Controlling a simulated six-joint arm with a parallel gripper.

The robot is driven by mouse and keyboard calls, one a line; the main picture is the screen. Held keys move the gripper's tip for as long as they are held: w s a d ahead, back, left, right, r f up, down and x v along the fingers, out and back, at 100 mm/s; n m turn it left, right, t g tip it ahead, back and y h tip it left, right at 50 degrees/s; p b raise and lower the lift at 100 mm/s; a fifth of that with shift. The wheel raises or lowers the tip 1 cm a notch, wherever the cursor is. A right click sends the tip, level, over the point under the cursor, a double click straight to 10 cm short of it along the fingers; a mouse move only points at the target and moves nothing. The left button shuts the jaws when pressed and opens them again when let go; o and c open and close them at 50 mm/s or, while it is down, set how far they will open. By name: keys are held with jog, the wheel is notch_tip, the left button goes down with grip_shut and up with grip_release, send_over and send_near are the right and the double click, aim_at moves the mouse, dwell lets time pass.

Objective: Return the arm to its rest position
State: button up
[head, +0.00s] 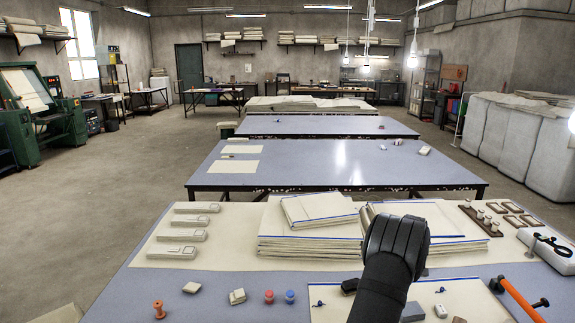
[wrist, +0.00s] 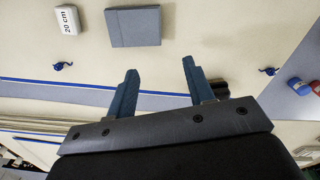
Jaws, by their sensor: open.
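In the wrist view my gripper (wrist: 160,66) shows two blue fingers spread wide apart, with nothing between them. It is over a cream cloth (wrist: 215,45) with a blue edge. In the head view my black arm (head: 385,275) rises from the bottom edge over the near table, and its fingers are hidden from that side. The cream cloth (head: 460,293) lies flat there, partly covered by my arm. A grey-blue square (wrist: 133,26) and a white block marked 20 cm (wrist: 68,20) lie on it in the wrist view.
Stacks of folded cream cloth (head: 310,246) stand behind the arm. Red (head: 268,296) and blue (head: 290,296) spools sit to its left. An orange-handled tool (head: 522,300) and a wooden rack (head: 480,220) are at right.

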jog(key=w+a+n, duration=0.2)
jog(key=a+n, duration=0.5)
jog(key=a, duration=3.1)
jog(key=shift+w+a+f+n, duration=0.15)
jog(key=shift+w+a+n, duration=0.25)
